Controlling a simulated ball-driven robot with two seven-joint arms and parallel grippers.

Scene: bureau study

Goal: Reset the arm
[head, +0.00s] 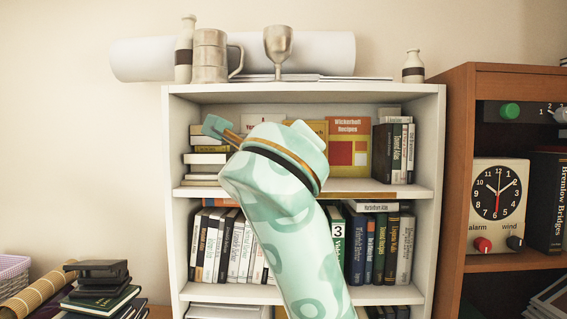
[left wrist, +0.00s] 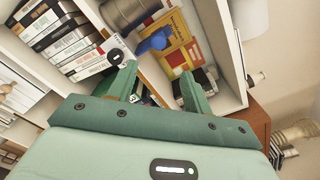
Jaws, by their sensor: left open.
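My left arm, pale green with darker patches, rises from the bottom middle of the head view in front of the white bookcase (head: 438,150). Its forearm and wrist hide part of the upper shelf. Only a small teal part of the left gripper (head: 215,127) shows past the wrist, near the stacked books on the upper shelf. In the left wrist view the two green fingers of the left gripper (left wrist: 160,68) stand apart with nothing held between them. Beyond them are a yellow book (left wrist: 178,30) and a small blue object (left wrist: 156,41). My right gripper is in neither view.
A mug (head: 209,56), a goblet (head: 278,45) and bottles stand on the bookcase top before a white roll (head: 325,55). A brown cabinet (head: 455,140) with a clock (head: 497,195) stands right. Stacked dark books (head: 100,290) are lower left.

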